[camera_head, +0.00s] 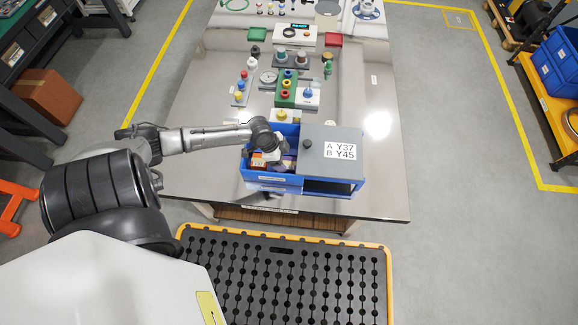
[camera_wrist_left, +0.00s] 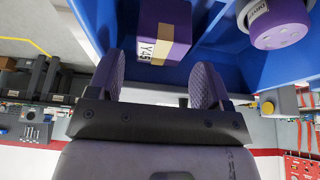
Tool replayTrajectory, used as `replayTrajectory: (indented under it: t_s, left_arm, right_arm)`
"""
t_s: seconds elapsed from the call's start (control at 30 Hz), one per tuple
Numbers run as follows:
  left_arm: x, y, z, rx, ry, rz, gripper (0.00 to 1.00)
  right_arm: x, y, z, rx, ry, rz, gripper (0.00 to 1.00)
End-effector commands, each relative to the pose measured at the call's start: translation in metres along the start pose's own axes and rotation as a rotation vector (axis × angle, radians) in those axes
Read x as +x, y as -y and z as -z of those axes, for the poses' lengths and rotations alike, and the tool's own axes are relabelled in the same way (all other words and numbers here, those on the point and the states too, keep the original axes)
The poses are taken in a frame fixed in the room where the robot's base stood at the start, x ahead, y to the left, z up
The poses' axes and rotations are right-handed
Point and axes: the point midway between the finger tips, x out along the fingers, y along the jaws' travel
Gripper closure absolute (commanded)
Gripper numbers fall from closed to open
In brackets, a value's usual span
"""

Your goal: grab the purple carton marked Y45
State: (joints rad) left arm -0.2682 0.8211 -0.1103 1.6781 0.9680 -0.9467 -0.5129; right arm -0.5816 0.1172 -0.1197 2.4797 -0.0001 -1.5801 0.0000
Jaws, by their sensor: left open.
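The purple carton (camera_wrist_left: 165,28) shows in the left wrist view inside the blue bin (camera_wrist_left: 215,55), with a white label reading Y45 on its side. In the head view the blue bin (camera_head: 270,183) stands near the front edge of the table, and my left gripper (camera_head: 276,155) reaches into it. My left gripper (camera_wrist_left: 158,82) is open in the left wrist view, with its two fingers apart and the carton just beyond the gap between the tips, apart from them. My right gripper is in neither view.
A purple round container (camera_wrist_left: 277,22) lies beside the carton in the bin. A grey panel (camera_head: 318,172) labelled A Y37, B Y45 adjoins the bin on the right. An orange-and-white item (camera_head: 258,160) sits in the bin. Test fixtures stand behind, around the green block (camera_head: 286,88).

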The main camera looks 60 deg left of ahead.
Motion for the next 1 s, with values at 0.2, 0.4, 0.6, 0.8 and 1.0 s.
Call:
replayTrajectory:
  t_s: [0.2, 0.4, 0.6, 0.8, 1.0]
  left_arm:
    - [0.031, 0.002, -0.001, -0.004, -0.001, -0.001, 0.28]
    - [0.046, 0.002, -0.002, -0.003, 0.0, 0.0, 0.28]
    - [0.047, 0.002, -0.002, -0.001, 0.0, 0.0, 0.28]
    - [0.047, 0.002, -0.002, -0.001, 0.001, 0.0, 0.39]
    - [0.047, 0.002, -0.002, -0.001, 0.001, 0.0, 0.58]
  right_arm:
    - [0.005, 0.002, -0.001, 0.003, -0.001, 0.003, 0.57]
    - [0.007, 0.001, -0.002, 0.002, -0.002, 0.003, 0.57]
    - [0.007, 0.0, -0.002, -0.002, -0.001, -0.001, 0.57]
    - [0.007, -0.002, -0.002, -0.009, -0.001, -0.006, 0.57]
    - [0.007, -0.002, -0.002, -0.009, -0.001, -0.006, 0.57]
